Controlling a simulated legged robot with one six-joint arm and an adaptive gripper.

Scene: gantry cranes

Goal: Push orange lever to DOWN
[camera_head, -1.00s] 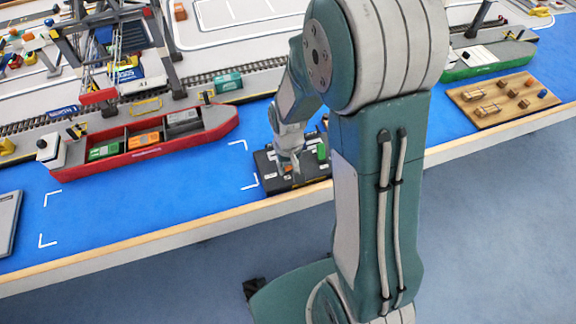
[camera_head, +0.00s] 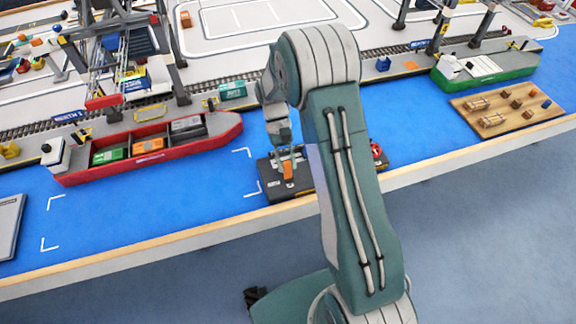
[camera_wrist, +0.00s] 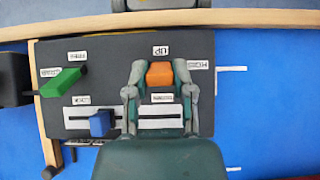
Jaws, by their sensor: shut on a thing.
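The orange lever (camera_wrist: 160,74) stands on a dark control panel (camera_wrist: 205,118), beside the upside-down UP label (camera_wrist: 160,50) in the wrist view. My gripper (camera_wrist: 160,78) has one finger on each side of the lever and is shut on it. In the head view the orange lever (camera_head: 288,171) shows just below my gripper (camera_head: 286,158), over the panel (camera_head: 269,176) at the table's near edge. A smaller label (camera_wrist: 162,98) on the panel is too small to read. The slot around the lever's base is hidden.
On the same panel are a green lever (camera_wrist: 61,82) and a blue slider (camera_wrist: 99,123), both left of my gripper in the wrist view. A red ship (camera_head: 150,140) and a wooden board (camera_head: 507,105) stand away to either side. Blue table surface (camera_head: 222,170) left of the panel is clear.

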